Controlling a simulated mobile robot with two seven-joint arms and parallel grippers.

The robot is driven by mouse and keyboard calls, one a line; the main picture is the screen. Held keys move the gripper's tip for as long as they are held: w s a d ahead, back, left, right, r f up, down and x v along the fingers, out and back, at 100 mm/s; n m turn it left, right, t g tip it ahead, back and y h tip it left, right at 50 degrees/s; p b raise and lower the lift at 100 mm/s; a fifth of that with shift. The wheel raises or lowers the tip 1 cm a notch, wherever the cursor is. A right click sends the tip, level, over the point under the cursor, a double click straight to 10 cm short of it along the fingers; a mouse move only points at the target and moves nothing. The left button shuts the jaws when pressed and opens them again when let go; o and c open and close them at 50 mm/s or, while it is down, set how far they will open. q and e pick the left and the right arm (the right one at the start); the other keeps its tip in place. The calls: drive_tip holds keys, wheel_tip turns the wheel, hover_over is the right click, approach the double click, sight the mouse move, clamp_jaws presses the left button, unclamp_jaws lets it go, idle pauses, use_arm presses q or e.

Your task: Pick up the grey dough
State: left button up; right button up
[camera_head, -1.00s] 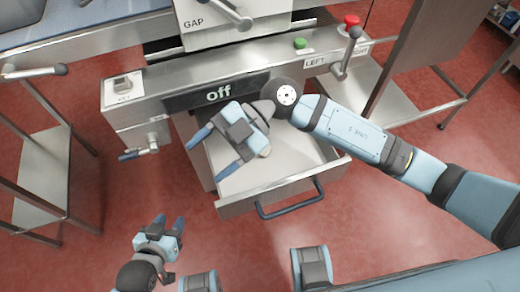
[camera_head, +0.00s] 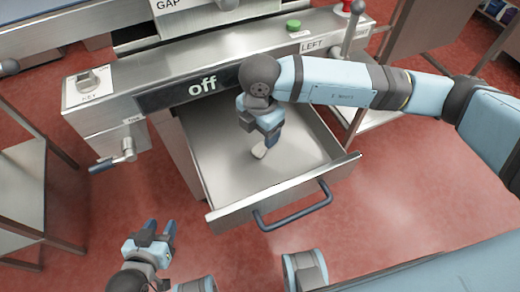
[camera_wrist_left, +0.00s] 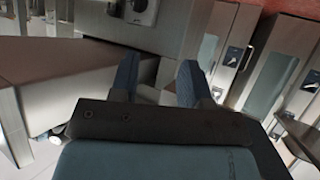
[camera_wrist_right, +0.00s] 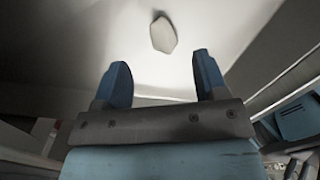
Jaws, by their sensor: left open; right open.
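The grey dough (camera_head: 259,151) is a small pale lump on the floor of the open metal drawer (camera_head: 215,165). It also shows in the right wrist view (camera_wrist_right: 163,34), lying beyond the fingertips and centred between them. My right gripper (camera_head: 268,140) points down into the drawer, just above the dough, with its fingers apart and empty. In the right wrist view (camera_wrist_right: 159,75) there is a gap between the fingers and the dough. My left gripper (camera_head: 160,230) is open and empty, low at the left, outside the drawer.
The drawer's front wall with a dark handle (camera_head: 293,207) faces me. Above it is the machine panel with an "off" display (camera_head: 202,86), a green button (camera_head: 294,25) and a lever (camera_head: 356,35). Side tables stand left and right. The red floor in front is clear.

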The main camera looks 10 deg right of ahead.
sight(260, 148)
drive_tip(key=shift+s+a+f+b, duration=0.15)
drive_tip(key=shift+f+b, duration=0.1)
drive_tip(key=shift+f, duration=1.25)
drive_tip(key=shift+s+d+f+b, duration=0.1)
drive_tip(key=shift+s+f+b, duration=0.1)
drive_tip(key=shift+f, duration=1.3)
drive_tip(key=c, duration=1)
drive_tip(key=shift+r, duration=0.1)
